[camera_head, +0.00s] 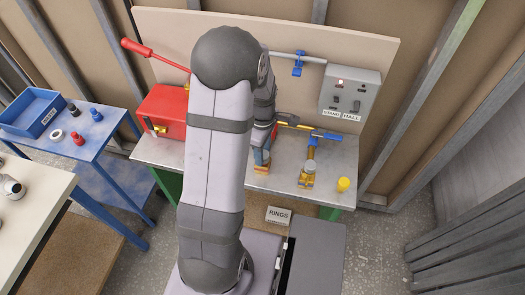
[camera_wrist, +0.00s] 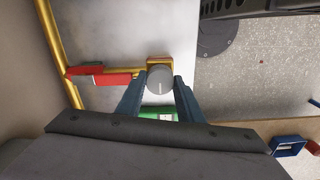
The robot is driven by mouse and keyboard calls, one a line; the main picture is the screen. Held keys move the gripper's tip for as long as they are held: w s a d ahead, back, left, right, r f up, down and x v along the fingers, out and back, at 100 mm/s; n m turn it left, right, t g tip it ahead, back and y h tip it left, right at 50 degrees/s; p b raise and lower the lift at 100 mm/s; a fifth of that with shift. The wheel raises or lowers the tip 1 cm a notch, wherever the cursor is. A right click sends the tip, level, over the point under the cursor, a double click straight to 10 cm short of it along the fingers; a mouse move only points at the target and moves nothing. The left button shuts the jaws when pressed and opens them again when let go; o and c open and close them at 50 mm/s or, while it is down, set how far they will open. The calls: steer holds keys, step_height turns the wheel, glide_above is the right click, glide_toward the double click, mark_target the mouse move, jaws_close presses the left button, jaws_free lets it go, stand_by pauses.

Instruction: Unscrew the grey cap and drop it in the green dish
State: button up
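The grey cap (camera_wrist: 160,78) is round and sits on a square brass base in the wrist view. My gripper (camera_wrist: 159,80) has its two blue fingertips on either side of the cap, very near its edges; I cannot tell if they touch it. In the head view my gripper (camera_head: 259,155) is low over the bench, just above a brass base (camera_head: 262,169), and hides the cap there. A green thing (camera_wrist: 157,112) with a whitish patch, perhaps the green dish, shows partly between my fingers; it is hidden behind my arm in the head view.
A red valve handle (camera_wrist: 100,79) and brass pipe are close by. A second capped brass fitting (camera_head: 307,175) with a blue handle (camera_head: 325,136) and a yellow cylinder (camera_head: 344,184) stand to the right.

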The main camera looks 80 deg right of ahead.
steer(key=shift+n+p, duration=0.4)
steer(key=shift+n, duration=1.3)
steer(key=shift+r, duration=0.1)
steer(key=shift+n, duration=0.7)
steer(key=shift+n+p, duration=0.35)
steer(key=shift+n, duration=0.65)
steer(key=shift+n, duration=0.3)
steer(key=shift+r+n+p, duration=0.1)
steer(key=shift+n+p, duration=0.2)
steer(key=shift+n, duration=1.2)
